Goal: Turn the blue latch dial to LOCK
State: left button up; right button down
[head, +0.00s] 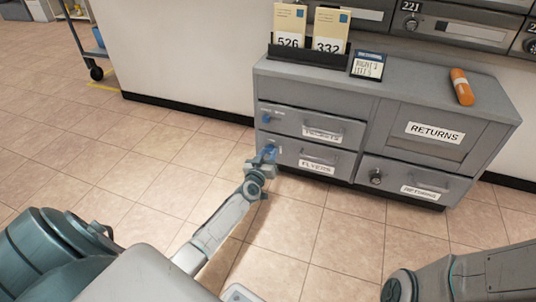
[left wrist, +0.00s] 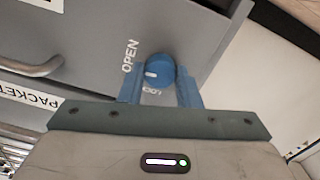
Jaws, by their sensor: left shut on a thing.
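The blue latch dial (left wrist: 160,70) is on the front of the lower left drawer, labelled FLYERS (head: 316,168), of the grey cabinet. The word OPEN (left wrist: 130,56) is printed beside it, and a second word is partly hidden at its lower edge. A short white mark on the dial lies on its left side in the left wrist view, between the two words. My left gripper (head: 267,154) is shut on the dial; in the left wrist view its blue fingers (left wrist: 160,88) are on either side. My right gripper is out of view.
Another blue dial (head: 267,119) is on the PACKETS drawer (head: 297,121) above. A dark knob (head: 376,177) is on the lower right drawer. An orange cylinder (head: 462,87), a small sign (head: 368,66) and numbered cards (head: 289,27) are on the cabinet top.

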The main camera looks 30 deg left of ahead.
pick_arm(q)
jog(key=n, duration=0.3)
jog(key=shift+n+p, duration=0.3)
jog(key=shift+n, duration=0.1)
jog(key=n, duration=0.4)
jog(key=shift+n, duration=0.3)
jog(key=n, duration=0.4)
jog(key=shift+n, duration=0.3)
jog(key=shift+n+b, duration=0.3)
jog(key=shift+n, duration=1.7)
jog(key=o, duration=1)
